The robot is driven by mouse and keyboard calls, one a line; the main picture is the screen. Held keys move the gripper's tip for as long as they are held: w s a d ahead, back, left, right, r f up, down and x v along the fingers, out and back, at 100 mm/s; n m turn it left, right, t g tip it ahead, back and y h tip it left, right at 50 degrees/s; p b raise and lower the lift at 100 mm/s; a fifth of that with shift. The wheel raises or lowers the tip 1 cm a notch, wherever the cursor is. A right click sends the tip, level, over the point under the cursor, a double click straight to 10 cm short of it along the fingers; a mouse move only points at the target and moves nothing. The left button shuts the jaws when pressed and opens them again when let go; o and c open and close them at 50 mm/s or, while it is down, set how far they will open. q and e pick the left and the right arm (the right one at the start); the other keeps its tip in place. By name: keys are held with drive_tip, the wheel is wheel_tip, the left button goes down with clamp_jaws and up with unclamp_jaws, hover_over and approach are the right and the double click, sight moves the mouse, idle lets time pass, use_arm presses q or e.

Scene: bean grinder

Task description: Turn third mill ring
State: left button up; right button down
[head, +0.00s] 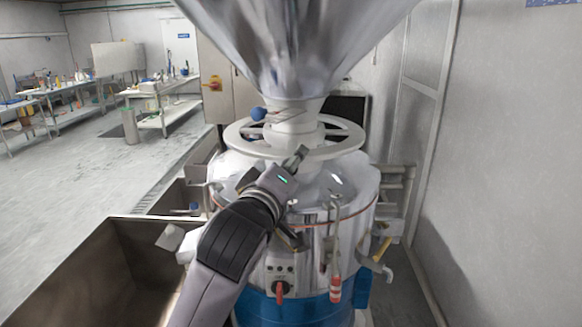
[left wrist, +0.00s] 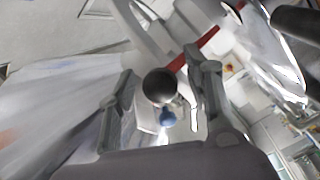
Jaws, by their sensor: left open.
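The mill's ring is a pale spoked wheel (head: 338,151) around the neck under the metal hopper (head: 295,40). A blue ball knob (head: 258,113) stands at the ring's far left side. My left gripper (head: 298,158) is at the near side of the ring, by its front rim. I cannot tell whether it touches the rim. In the left wrist view the left gripper (left wrist: 162,95) is open. A dark ball (left wrist: 160,87) and a small blue ball (left wrist: 167,117) show in the gap between its fingers. My right gripper is not in view.
The mill's drum (head: 350,210) has a blue base (head: 300,308) and a control panel with a red switch (head: 280,289). A red-handled lever (head: 335,287) hangs at the front. A metal bin (head: 75,270) stands left. A wall (head: 510,150) is close on the right.

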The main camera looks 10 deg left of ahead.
use_arm(q)
drive_tip(key=shift+s, duration=0.5)
drive_tip(key=s, duration=0.6)
drive_tip(key=shift+s+a, duration=0.25)
drive_tip(key=shift+a, duration=0.15)
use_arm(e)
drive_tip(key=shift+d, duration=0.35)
